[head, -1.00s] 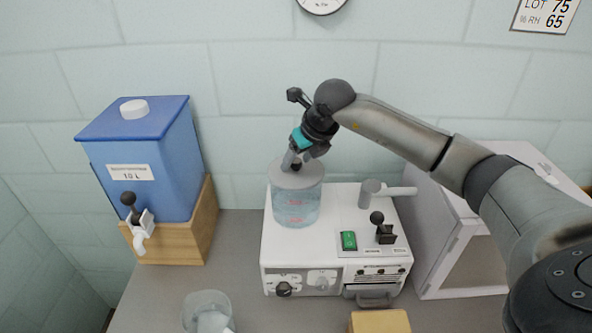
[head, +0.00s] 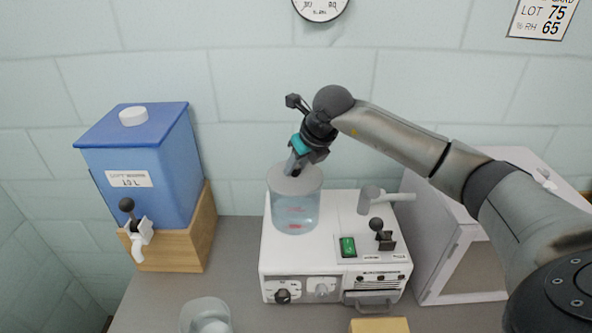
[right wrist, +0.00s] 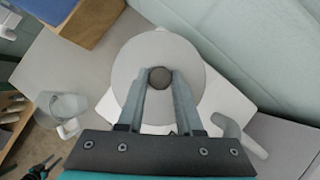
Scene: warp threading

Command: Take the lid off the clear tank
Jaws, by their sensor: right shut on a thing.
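The clear tank (head: 295,212) stands on the left part of a white machine (head: 333,267) and holds clear bluish liquid with red marks low on its wall. Its round grey lid (head: 308,181) sits on top of the tank. The lid also fills the middle of the right wrist view (right wrist: 131,75), with a dark round knob (right wrist: 160,78) at its centre. My right gripper (head: 292,169) comes down from above, tilted, and is shut on the knob; its two fingers (right wrist: 160,84) lie on either side of it.
A blue water container (head: 150,185) with a tap stands on a wooden stand (head: 205,225) at the left. A clear beaker (head: 206,312) is at the front. A grey-white cabinet (head: 437,250) stands right of the machine. The counter (head: 237,260) between stand and machine is clear.

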